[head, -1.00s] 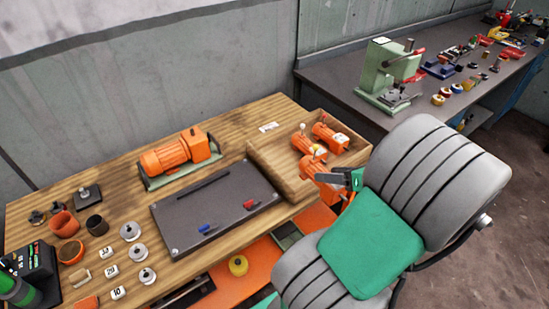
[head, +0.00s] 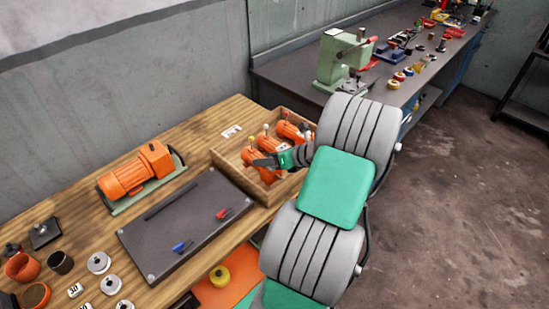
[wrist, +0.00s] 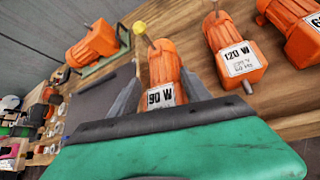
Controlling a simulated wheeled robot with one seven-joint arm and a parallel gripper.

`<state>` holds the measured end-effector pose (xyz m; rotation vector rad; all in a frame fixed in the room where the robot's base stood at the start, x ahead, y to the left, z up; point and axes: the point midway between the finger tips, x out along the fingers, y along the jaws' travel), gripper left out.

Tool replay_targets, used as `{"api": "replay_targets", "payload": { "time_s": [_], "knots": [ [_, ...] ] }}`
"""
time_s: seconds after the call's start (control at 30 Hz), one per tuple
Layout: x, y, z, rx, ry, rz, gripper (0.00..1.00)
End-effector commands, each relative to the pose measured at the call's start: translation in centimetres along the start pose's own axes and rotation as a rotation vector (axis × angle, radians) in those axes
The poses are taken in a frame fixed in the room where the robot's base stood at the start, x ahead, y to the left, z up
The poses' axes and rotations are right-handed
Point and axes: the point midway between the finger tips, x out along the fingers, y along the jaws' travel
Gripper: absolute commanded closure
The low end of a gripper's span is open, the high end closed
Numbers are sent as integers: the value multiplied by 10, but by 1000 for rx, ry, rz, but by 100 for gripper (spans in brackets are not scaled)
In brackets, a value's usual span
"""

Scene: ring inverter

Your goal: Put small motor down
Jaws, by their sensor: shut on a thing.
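The small orange motor labelled 90 W (wrist: 163,75), with a yellow ball on its shaft, stands between my gripper's two fingers in the wrist view. My gripper (head: 262,162) is shut on it, and the held motor (head: 252,165) is at the front left of the wooden tray (head: 236,180) in the head view. I cannot tell whether it touches the tray floor. The 120 W motor (wrist: 230,45) is beside it to the right. A third orange motor (wrist: 296,22) is further right, its label cut off.
A larger orange motor on a green base (head: 136,178) is on the workbench, left of the tray. A dark board (head: 180,225) with blue and red clips lies left of the tray. A green press (head: 341,58) stands on the grey bench behind.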

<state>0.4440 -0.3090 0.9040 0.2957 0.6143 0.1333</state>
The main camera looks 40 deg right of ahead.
Motion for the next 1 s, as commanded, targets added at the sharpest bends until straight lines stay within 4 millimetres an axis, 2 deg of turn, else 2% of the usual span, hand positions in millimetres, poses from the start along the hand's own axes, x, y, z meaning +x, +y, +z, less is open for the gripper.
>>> {"api": "replay_targets", "payload": {
  "time_s": [0.17,0.33,0.57,0.6,0.87,1.0],
  "knots": [
    [13,-5,0,-5,-4,2,100],
    [28,-14,-20,-2,-4,1,100],
    [30,-16,-24,-5,-4,-1,100],
    [31,-15,-28,1,2,0,42],
    [31,-15,-27,0,0,0,21],
    [31,-15,-27,-1,0,0,21]
  ]
}}
